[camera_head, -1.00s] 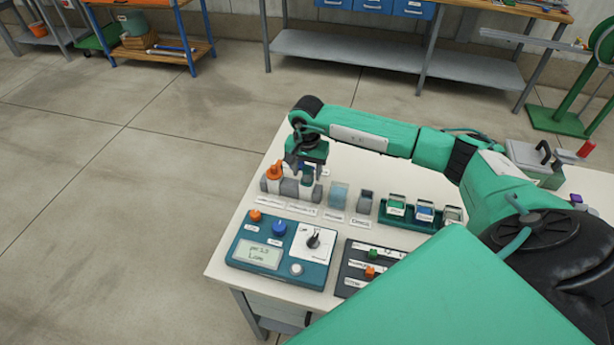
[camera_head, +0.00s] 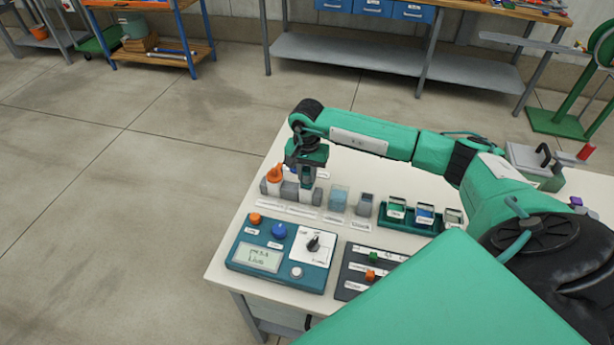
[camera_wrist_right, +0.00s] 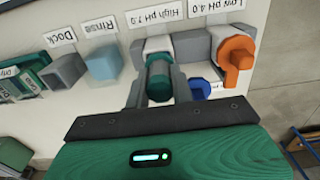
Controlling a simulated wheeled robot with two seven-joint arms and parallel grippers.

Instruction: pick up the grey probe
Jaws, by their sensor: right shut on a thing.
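My right gripper (camera_head: 306,181) is low over the row of labelled holders on the white table. In the right wrist view its fingers (camera_wrist_right: 159,82) are shut on the sides of a dark teal, capped cylinder with a greyish end (camera_wrist_right: 159,75). This stands at the spot labelled "High pH", in a pale cup (camera_wrist_right: 151,45) with grey blocks beside it. It looks more teal than grey, but it is the only probe-like thing between the fingers. My left gripper is not in view.
A clear bluish rinse cup (camera_head: 338,197) and a grey dock (camera_head: 365,203) stand to the right. Beyond them is a green tray (camera_head: 408,226) of small containers. A teal meter box (camera_head: 240,262) with knobs and a dark switch panel (camera_head: 352,288) lie in front.

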